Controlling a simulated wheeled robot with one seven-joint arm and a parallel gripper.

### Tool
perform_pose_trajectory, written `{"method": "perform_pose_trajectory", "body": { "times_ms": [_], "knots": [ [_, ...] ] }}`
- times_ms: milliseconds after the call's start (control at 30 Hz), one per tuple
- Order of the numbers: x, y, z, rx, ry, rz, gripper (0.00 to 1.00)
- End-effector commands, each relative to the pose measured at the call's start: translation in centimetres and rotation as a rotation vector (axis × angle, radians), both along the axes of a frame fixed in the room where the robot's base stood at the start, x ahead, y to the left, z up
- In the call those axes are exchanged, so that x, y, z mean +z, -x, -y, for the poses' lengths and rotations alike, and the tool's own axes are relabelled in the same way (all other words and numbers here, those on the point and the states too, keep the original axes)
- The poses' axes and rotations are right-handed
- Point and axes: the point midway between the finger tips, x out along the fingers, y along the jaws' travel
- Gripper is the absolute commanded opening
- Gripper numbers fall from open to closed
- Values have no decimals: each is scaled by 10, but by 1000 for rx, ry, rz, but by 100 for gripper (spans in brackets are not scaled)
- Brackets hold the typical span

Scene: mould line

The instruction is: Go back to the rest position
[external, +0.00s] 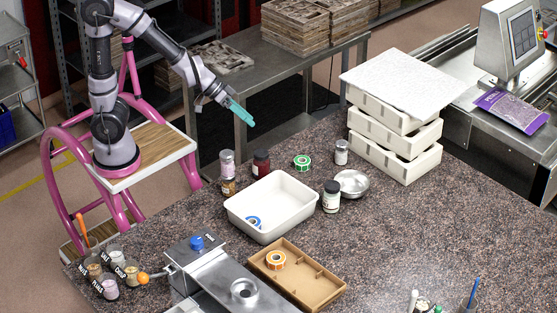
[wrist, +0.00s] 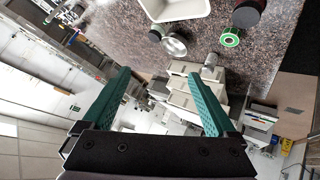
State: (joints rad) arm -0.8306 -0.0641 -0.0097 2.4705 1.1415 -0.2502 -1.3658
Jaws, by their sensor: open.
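My gripper (external: 240,112) hangs in the air past the back edge of the speckled counter (external: 400,235), with its teal fingers pointing down to the right. In the wrist view my gripper (wrist: 160,76) has its two fingers wide apart with nothing between them. My arm reaches out from its pink-framed base at the left. No object touches the fingers.
A white tub (external: 292,218) holds a blue tape roll (external: 254,222). Jars, a green tape roll (external: 302,162) and a metal bowl (external: 352,183) stand around it. Stacked white trays (external: 395,130) rise at right. A steel table (external: 270,75) stands behind.

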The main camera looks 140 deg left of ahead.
Motion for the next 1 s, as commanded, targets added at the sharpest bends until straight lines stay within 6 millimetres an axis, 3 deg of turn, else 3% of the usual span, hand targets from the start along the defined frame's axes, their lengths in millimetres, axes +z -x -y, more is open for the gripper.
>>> {"method": "perform_pose_trajectory", "body": {
  "times_ms": [33, 200, 333, 533, 700, 1000],
  "knots": [
    [24, -7, 22, -66, -105, -40, 92],
    [76, -2, 94, -289, -369, -223, 92],
    [99, 22, 158, -518, -498, -354, 92],
    [109, 70, 240, -905, -611, -476, 92],
    [108, 96, 270, -1099, -657, -509, 92],
    [108, 99, 274, -1123, -661, -512, 92]
  ]
}}
